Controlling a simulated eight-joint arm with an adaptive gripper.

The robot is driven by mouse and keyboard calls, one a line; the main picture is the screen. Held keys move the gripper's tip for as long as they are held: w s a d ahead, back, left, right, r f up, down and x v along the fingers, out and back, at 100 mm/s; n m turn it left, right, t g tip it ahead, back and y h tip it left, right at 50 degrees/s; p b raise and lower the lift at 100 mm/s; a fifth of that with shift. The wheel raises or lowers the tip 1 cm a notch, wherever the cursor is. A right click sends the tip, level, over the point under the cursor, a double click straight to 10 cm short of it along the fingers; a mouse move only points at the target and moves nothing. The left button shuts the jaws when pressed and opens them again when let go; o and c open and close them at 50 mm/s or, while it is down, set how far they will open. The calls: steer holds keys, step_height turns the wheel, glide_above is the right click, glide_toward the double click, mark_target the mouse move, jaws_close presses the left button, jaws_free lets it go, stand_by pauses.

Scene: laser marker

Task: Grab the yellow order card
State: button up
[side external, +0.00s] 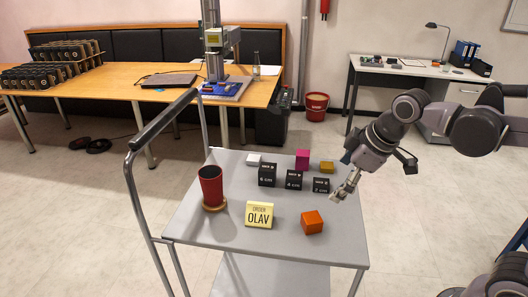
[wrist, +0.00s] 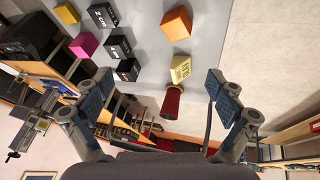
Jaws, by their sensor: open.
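The yellow order card (side external: 259,214), a small block-like sign reading "ORDER OLAV", stands near the front edge of the grey cart top. The card is apart from my gripper.
An orange cube (side external: 312,222) sits between the card and my gripper. A red cup (side external: 211,185) on a round coaster stands left of the card. Several black blocks (side external: 293,180) and a magenta block (side external: 302,159) stand behind. The cart's handle (side external: 163,119) rises at the left.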

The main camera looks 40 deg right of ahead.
steer(key=w+a+n+g, duration=0.3)
steer(key=w+a+n, duration=0.2)
steer(key=w+n, duration=0.45)
steer(key=n+g, duration=0.2)
steer(key=n, duration=0.9)
glide_above(260, 207)
step_height(260, 207, down, 5)
steer(key=shift+f, duration=0.1)
step_height(260, 207, down, 10)
steer(key=c, duration=1.2)
